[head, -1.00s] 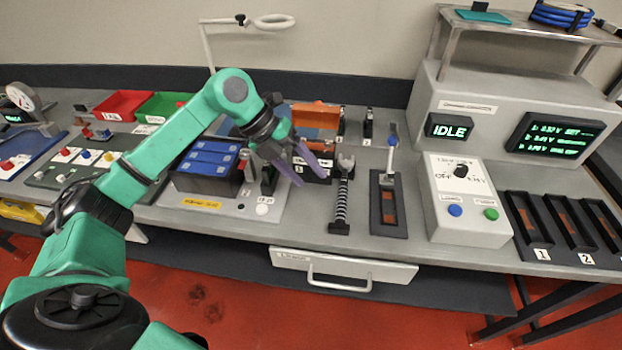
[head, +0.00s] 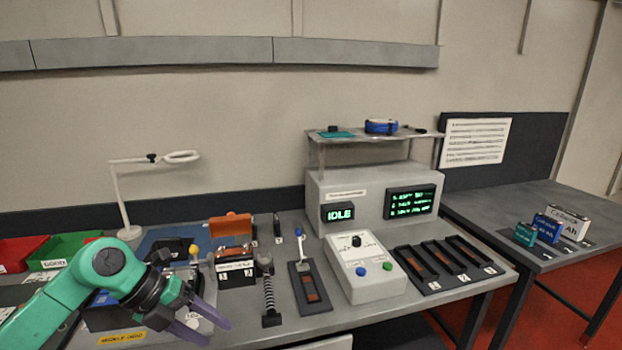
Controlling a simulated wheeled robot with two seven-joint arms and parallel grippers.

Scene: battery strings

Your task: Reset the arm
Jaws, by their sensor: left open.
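My left arm comes in from the lower left in the head view, green with black joints. My left gripper (head: 205,325) has purple fingers that stand apart with nothing between them. My right gripper does not show.
The grey bench holds a tester reading IDLE (head: 338,214), a control box (head: 362,272) with blue and green buttons, numbered slots (head: 445,262), a lever fixture (head: 309,288), a black box (head: 236,268), and a green bin (head: 70,252). A side table (head: 520,205) carries several battery boxes.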

